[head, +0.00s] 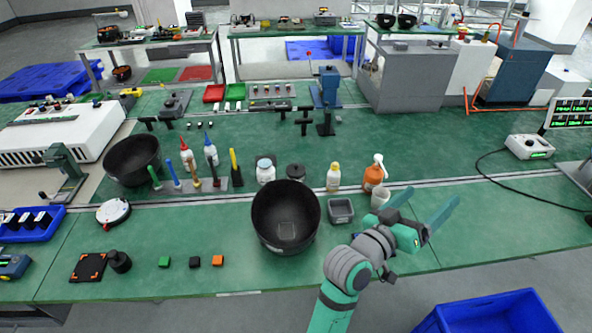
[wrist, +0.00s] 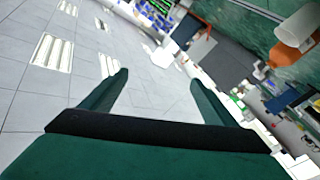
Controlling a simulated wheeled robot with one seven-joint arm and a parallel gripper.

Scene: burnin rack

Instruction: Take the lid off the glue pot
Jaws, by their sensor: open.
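A small dark pot with a dark lid (head: 295,171) stands upright behind the large black bowl on the green bench; it looks like the glue pot, though no label is readable. A white jar (head: 265,170) with a pale top stands just left of it. My gripper (head: 431,197) is open and empty, right of both and apart from them, above the right part of the bench. In the wrist view my gripper (wrist: 158,78) has its two green fingers spread with nothing between them. The wrist view does not show the dark pot.
The large black bowl (head: 286,215) and a small grey tray (head: 341,211) stand in front of the pot. A white bottle (head: 333,178), an orange spray bottle (head: 374,175) and a white cup (head: 380,197) stand between pot and gripper. A tool rack (head: 198,184) stands left.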

